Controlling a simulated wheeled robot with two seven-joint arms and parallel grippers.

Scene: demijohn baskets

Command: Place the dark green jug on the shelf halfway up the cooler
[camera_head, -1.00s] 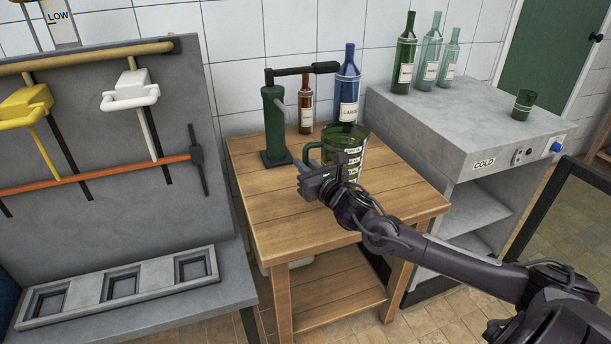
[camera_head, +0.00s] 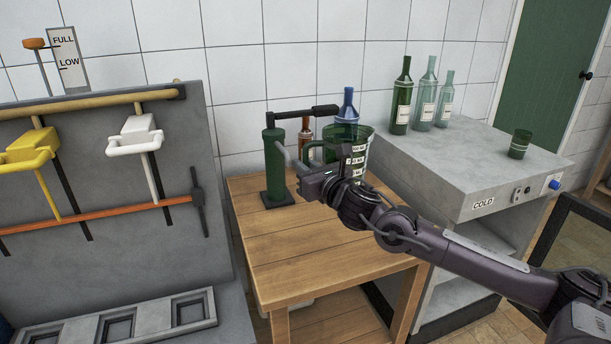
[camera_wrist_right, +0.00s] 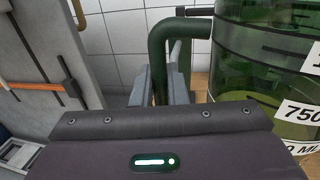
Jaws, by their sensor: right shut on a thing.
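The dark green jug (camera_head: 354,158) is see-through, with white volume labels. My right gripper (camera_head: 306,168) is shut on its handle, which also shows between the fingers in the right wrist view (camera_wrist_right: 158,62). The jug is upright and appears raised above the wooden table, in front of the blue bottle. The grey cooler (camera_head: 440,165), marked COLD, stands to the right. Its front is open, and the shelf halfway up (camera_head: 490,237) shows partly behind my right arm. My left gripper is not in view.
A green pump-like device (camera_head: 275,165) stands close left of the jug on the wooden table (camera_head: 300,245). A brown bottle (camera_head: 306,135) and blue bottle (camera_head: 347,104) stand behind. Three bottles and a small green cup (camera_head: 519,144) stand on the cooler. Its dark-framed door (camera_head: 575,235) is swung open.

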